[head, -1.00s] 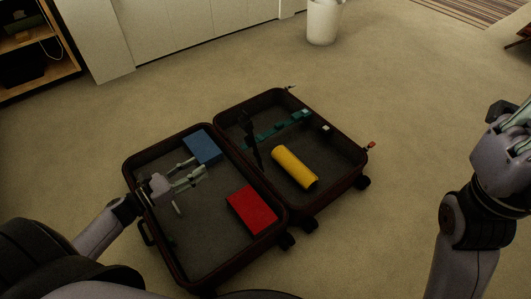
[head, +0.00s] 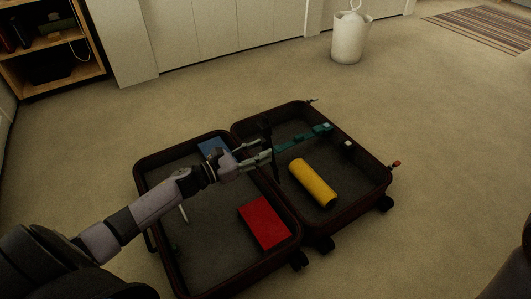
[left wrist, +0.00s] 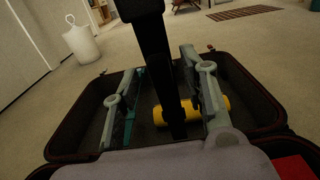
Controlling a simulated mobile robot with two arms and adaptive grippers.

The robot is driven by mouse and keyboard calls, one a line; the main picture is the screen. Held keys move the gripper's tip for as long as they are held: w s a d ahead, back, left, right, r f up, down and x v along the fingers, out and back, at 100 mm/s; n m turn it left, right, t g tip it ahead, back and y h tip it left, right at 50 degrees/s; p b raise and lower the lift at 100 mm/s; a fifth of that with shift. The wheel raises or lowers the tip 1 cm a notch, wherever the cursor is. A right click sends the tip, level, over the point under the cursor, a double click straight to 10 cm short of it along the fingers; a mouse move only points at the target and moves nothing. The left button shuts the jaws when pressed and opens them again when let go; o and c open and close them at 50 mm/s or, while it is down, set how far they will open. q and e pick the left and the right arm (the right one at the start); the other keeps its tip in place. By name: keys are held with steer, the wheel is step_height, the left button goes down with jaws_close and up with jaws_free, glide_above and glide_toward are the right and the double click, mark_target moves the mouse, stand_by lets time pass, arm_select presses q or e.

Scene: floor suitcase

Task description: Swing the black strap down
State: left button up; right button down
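The black strap (head: 266,136) stands upright near the middle hinge of the open suitcase (head: 215,281). In the left wrist view the strap (left wrist: 160,70) runs large and close from the top edge down between my fingers. My left gripper (head: 264,152) is open, with its fingers reaching to the strap; in the left wrist view one finger is on each side of it, with a gap to both. The fingers partly hide the strap in the head view. My right gripper is not in view.
The left half holds a blue box (head: 213,147), partly behind my left gripper, and a red box (head: 263,222). The right half holds a yellow cylinder (head: 313,183) and a teal strap (head: 303,138). A white bin (head: 351,38) stands behind on open carpet.

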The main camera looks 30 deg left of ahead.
arm_select(q)
steer(key=shift+b+x, duration=0.3)
steer(key=shift+x, duration=1.05)
jaws_close()
